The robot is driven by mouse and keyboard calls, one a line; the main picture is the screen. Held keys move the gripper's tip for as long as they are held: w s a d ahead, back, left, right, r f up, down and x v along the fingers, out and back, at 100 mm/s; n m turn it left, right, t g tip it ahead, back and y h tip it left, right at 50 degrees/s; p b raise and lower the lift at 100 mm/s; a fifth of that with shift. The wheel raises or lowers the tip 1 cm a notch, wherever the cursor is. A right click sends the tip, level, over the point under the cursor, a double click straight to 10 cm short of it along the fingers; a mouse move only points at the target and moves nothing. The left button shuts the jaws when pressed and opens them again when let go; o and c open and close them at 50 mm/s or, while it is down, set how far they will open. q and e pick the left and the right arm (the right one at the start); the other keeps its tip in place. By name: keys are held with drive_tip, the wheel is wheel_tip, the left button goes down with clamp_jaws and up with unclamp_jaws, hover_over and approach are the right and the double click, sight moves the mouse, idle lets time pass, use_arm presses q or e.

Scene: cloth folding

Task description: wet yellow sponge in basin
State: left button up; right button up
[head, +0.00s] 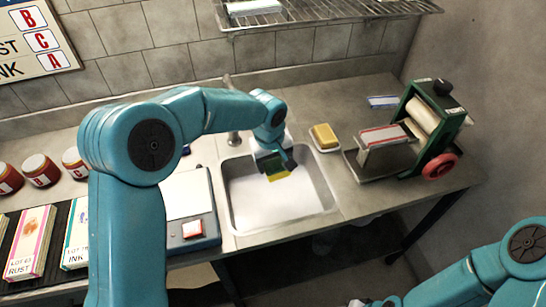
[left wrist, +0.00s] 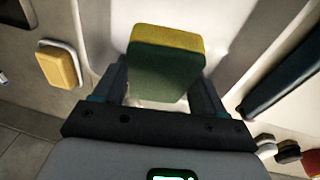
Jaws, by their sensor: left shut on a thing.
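A sponge with a yellow layer and a dark green layer (head: 281,176) is held over the basin (head: 251,204), inside its outline in the head view. My left gripper (head: 273,162) is shut on the sponge. In the left wrist view the sponge (left wrist: 167,62) sits between the two fingers of the gripper (left wrist: 160,88), yellow edge outward. Whether the sponge touches the basin floor or is wet, I cannot tell. The basin looks pale inside; no clear water line shows. Only links of my right arm show at the lower right; its fingers are out of view.
A yellow block (head: 324,135) lies on a white dish right of the basin. A green roller press (head: 430,125) with a red wheel stands farther right. A tap (head: 232,110) rises behind the basin. A scale-like device (head: 192,232), red-brown jars (head: 40,170) and boxes (head: 32,242) are left.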

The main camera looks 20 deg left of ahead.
sight(276, 160)
use_arm(q)
drive_tip(key=shift+s+d+f+b, duration=0.1)
drive_tip(key=shift+f+b, duration=0.15)
drive_tip(key=shift+f, duration=0.25)
drive_tip(key=shift+s+d+f+b, duration=0.1)
drive_tip(key=shift+f+b, duration=0.1)
drive_tip(key=shift+f, duration=0.25)
wheel_tip(276, 160, down, 10)
drive_tip(key=b, duration=0.8)
drive_tip(key=shift+a+r, duration=0.15)
drive_tip(key=shift+r, duration=0.1)
drive_tip(key=shift+w, duration=0.1)
drive_tip(key=shift+r, duration=0.1)
drive_tip(key=shift+r+p, duration=3.15)
drive_tip(key=shift+r, duration=1.95)
drive_tip(key=shift+r+p, duration=1.35)
drive_tip(key=shift+r, duration=0.75)
drive_tip(key=shift+f, duration=0.1)
